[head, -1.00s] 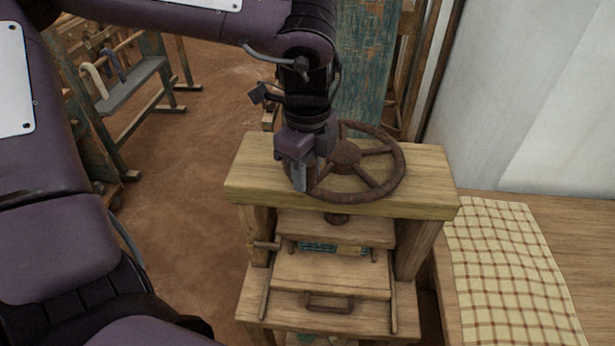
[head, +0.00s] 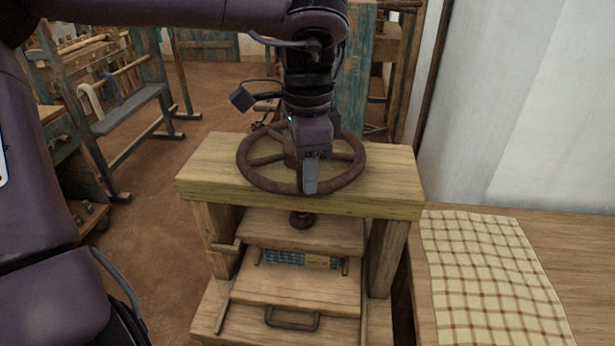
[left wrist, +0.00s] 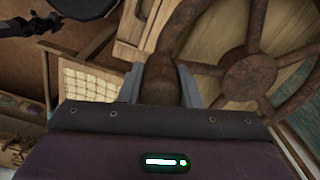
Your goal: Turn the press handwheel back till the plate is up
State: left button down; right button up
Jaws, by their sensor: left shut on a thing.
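The rusty brown handwheel (head: 252,178) lies flat on top of the wooden press (head: 390,193). My left gripper (head: 310,188) reaches down from above and is shut on the wheel's rim at the near side. In the left wrist view the rim runs between the two fingers (left wrist: 160,85), with the hub and spokes of the handwheel (left wrist: 250,75) to the right. Below the top beam, the press plate (head: 300,232) hangs under the screw, with a small gap showing a blue and tan bundle (head: 300,259) under it. My right gripper is not in view.
A wooden table with a checked cloth (head: 490,270) stands to the right of the press, near a white wall (head: 550,110). A wooden rack (head: 130,108) stands at the left. Brown floor (head: 150,215) lies open between rack and press.

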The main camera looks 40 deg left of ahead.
pick_arm(q)
jog(key=shift+w+d, duration=0.15)
jog(key=shift+d, duration=0.1)
jog(key=shift+w+n, duration=0.1)
jog(key=shift+n, duration=0.3)
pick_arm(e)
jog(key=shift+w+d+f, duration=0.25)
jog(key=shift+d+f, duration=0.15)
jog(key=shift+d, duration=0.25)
pick_arm(q)
jog(key=c, duration=1.1)
grip_release()
jog(key=shift+d, duration=0.1)
jog(key=shift+o, duration=0.2)
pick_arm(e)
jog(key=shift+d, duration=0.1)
pick_arm(q)
jog(key=shift+r, duration=0.1)
